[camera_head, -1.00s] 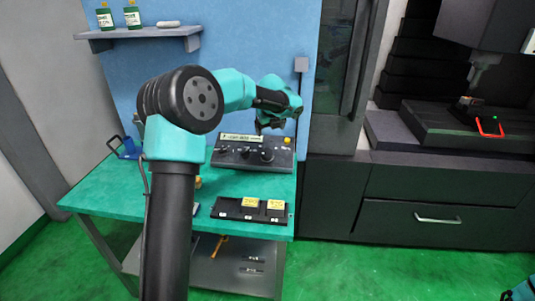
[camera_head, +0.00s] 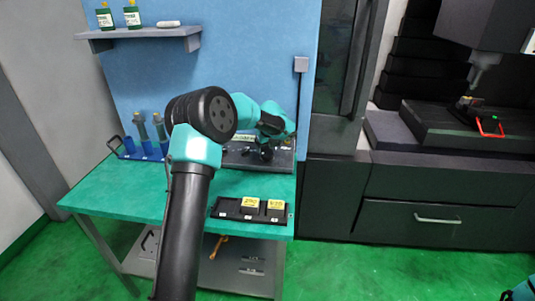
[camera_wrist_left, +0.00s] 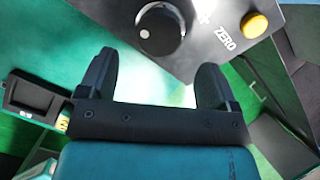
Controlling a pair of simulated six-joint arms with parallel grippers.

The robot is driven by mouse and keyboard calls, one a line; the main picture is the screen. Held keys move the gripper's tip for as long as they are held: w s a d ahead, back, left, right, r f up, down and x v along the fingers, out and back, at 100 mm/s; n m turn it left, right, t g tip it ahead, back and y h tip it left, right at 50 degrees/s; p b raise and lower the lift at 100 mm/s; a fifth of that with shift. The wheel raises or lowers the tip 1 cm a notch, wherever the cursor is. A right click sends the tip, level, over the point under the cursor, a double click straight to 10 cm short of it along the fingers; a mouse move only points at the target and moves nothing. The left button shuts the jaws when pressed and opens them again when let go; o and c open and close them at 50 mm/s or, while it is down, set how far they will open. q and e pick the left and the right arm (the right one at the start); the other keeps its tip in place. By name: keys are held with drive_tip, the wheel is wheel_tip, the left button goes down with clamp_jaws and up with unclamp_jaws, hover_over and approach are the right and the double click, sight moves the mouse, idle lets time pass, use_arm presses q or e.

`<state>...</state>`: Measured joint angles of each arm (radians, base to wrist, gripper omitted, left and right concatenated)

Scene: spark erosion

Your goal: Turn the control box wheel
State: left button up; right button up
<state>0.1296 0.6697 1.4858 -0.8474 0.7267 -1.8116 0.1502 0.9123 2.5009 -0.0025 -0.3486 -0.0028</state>
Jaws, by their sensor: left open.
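The dark control box (camera_head: 284,160) stands at the back of the green table, partly hidden behind my left arm. In the left wrist view the control box (camera_wrist_left: 200,45) shows a black round wheel (camera_wrist_left: 160,28) with a white dot, the word ZERO and a yellow button (camera_wrist_left: 254,25). My left gripper (camera_head: 264,150) is at the box's front in the head view. In the left wrist view my left gripper (camera_wrist_left: 157,65) is open and empty. Its two fingers point toward the wheel, one on each side of it, and seem just short of it.
A black tray (camera_head: 232,215) with yellow-labelled blocks lies at the table's front right. A blue rack (camera_head: 128,150) with upright tools stands at the back left. A shelf (camera_head: 150,38) with bottles is on the wall. A dark machine (camera_head: 420,190) stands at right.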

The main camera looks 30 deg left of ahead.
sight(267, 153)
use_arm(q)
drive_tip(key=x, duration=0.6)
drive_tip(key=shift+f, duration=0.1)
drive_tip(key=c, duration=0.9)
